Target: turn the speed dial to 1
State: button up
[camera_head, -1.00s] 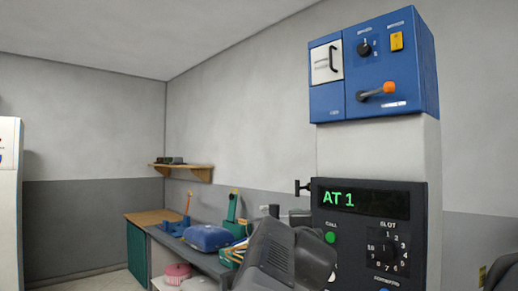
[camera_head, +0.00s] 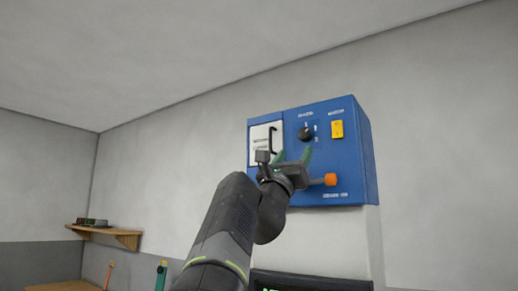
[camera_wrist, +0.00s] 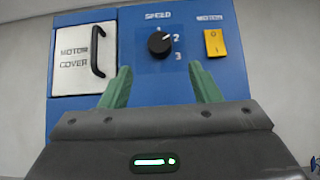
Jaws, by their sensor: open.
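The speed dial is a round black knob (camera_head: 305,133) on the front of a blue control box (camera_head: 352,155). In the wrist view the knob (camera_wrist: 159,43) sits under the word SPEED, with 1 above it, and 2 and 3 down its right side. Its pale mark points to the upper right, seemingly near 2; the exact setting is hard to read. My gripper (camera_head: 294,157) is raised in front of the box, below the dial. Its green fingers (camera_wrist: 160,82) are apart and empty, one on each side below the knob, not touching it.
Left of the dial is a white motor cover (camera_wrist: 84,58) with a black handle. Right is a yellow switch (camera_wrist: 214,43). An orange-tipped lever (camera_head: 330,180) sticks out below, close to my gripper. A wooden shelf (camera_head: 105,234) is far left.

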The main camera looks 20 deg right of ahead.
aim_at(303, 138)
jog(key=p+x, duration=0.4)
jog(key=x, duration=0.4)
jog(key=shift+d+r, duration=0.1)
jog(key=shift+r, duration=0.05)
jog(key=c, duration=1)
